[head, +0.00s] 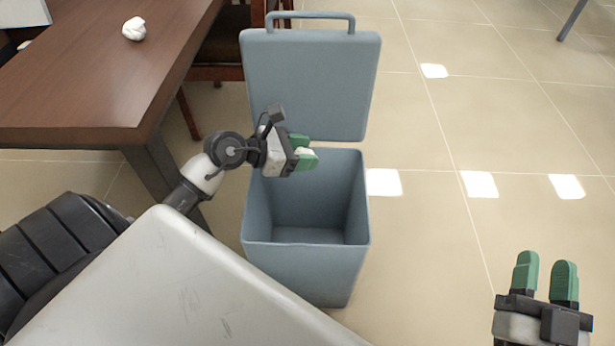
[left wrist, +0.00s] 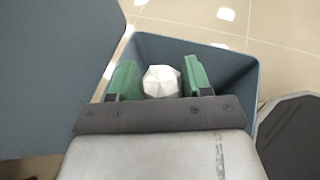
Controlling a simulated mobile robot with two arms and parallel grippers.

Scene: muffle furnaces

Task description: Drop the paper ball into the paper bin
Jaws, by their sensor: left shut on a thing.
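The paper bin (head: 300,275) is a blue-grey, square bin on the floor with its lid (head: 311,85) standing open behind it. My left gripper (head: 305,150) is over the bin's opening, near the back rim. In the left wrist view, its green fingers (left wrist: 153,78) are shut on a white, faceted paper ball (left wrist: 162,81), with the bin's inner wall (left wrist: 232,66) around and below. In the head view the held ball is mostly hidden by the fingers. My right gripper (head: 545,281) is at the lower right, its fingers apart and empty.
A brown wooden table (head: 85,75) stands at the left, with another crumpled white paper ball (head: 134,29) on it. A dark chair (head: 225,50) stands behind the table edge. The tiled floor (head: 470,130) to the right of the bin is clear.

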